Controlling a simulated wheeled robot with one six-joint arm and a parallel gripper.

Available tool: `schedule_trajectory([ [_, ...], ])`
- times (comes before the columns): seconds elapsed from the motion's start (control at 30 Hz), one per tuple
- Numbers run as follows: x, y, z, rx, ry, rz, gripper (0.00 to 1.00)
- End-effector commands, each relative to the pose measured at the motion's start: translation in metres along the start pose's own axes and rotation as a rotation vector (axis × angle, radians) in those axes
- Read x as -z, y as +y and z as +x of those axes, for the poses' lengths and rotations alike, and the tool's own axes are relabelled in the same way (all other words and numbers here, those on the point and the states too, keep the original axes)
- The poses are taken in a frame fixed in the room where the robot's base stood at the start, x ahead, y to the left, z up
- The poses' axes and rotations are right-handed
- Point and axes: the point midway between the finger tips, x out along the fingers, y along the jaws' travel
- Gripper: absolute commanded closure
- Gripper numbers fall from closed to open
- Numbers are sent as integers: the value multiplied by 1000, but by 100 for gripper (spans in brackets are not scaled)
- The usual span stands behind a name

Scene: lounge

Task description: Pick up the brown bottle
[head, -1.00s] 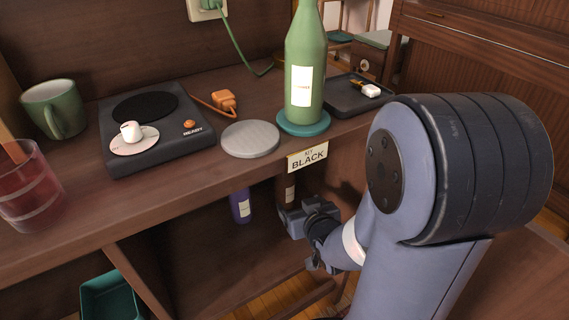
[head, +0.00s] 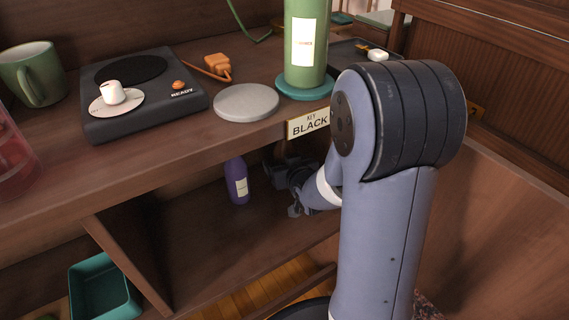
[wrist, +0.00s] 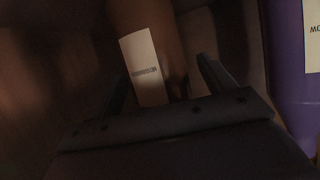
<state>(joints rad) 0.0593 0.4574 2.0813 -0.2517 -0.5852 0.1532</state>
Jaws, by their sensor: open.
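The brown bottle (wrist: 168,40) stands out in the dark wrist view, with a pale label on its side. It lies between the two fingers of my gripper (wrist: 168,82), which are open, one on each side of it. I cannot tell whether either finger touches it.
A purple bottle (head: 236,182) stands just left of my gripper; it also shows at the right edge of the wrist view (wrist: 289,55). The counter (head: 150,150) overhangs the compartment. A green bottle (head: 305,50) stands on a teal coaster above. A teal bin (head: 103,290) sits lower left.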

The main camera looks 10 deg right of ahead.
Motion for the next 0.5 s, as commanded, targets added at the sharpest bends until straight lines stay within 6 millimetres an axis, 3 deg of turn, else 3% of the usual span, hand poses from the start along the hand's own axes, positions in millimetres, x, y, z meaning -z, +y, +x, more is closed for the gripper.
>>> schedule_trajectory([
  [0.27, 1, 0, 3, 0, 0, 0, 22],
  [0.5, 1, 0, 2, 0, 0, 0, 42],
])
